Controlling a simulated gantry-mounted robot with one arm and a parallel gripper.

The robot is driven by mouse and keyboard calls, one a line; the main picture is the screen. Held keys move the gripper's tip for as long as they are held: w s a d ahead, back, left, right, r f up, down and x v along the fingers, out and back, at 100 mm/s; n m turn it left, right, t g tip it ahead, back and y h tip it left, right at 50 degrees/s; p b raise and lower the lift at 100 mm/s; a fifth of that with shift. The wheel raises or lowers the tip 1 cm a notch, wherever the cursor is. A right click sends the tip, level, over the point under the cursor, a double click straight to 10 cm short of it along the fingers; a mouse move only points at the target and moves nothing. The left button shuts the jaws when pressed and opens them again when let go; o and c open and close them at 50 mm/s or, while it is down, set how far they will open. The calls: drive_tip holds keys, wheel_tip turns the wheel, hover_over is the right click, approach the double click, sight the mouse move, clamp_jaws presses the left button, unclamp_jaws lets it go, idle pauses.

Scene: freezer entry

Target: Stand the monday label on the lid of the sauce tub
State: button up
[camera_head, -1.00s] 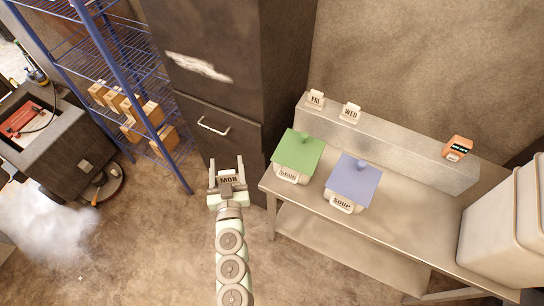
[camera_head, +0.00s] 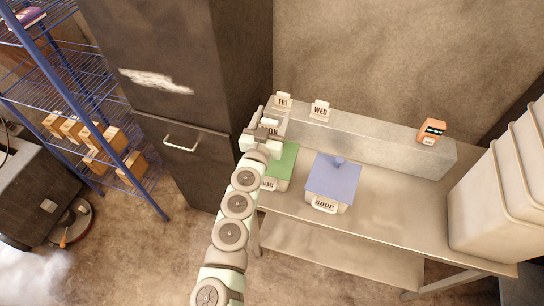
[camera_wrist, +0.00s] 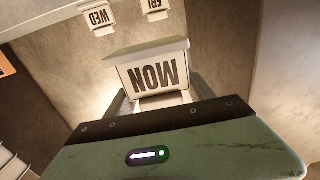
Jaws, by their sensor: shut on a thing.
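My gripper (camera_head: 270,122) is shut on the white Monday label, marked MON (camera_head: 270,132), and holds it up in the air. The label also shows in the wrist view (camera_wrist: 153,76), between the fingers, its letters upside down there. The sauce tub (camera_head: 270,184) stands at the left end of the steel table, with a green lid (camera_head: 284,162). In the head view my gripper and arm overlap the lid's left and far part. I cannot tell how high the label is above it. The tub is not seen in the wrist view.
A soup tub with a blue lid (camera_head: 333,178) stands to the right. FRI (camera_head: 283,101) and WED (camera_head: 320,110) labels and an orange device (camera_head: 432,131) stand on the raised ledge (camera_head: 385,137) behind. White bins (camera_head: 490,205) fill the table's right end. A dark cabinet (camera_head: 175,90) is at left.

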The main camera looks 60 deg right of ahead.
wheel_tip(320, 180, down, 10)
drive_tip(key=b, duration=0.3)
drive_tip(key=shift+f, duration=0.2)
drive_tip(key=shift+f+b, duration=0.7)
drive_tip(key=shift+f, duration=1.3)
drive_tip(key=o, duration=1.3)
drive_tip(key=shift+a, duration=0.15)
drive_tip(key=a, duration=0.4)
drive_tip(key=s+a, duration=0.1)
drive_tip(key=a, duration=0.2)
drive_tip(key=s+a, duration=0.1)
drive_tip(key=a, duration=0.3)
drive_tip(key=shift+a, duration=0.35)
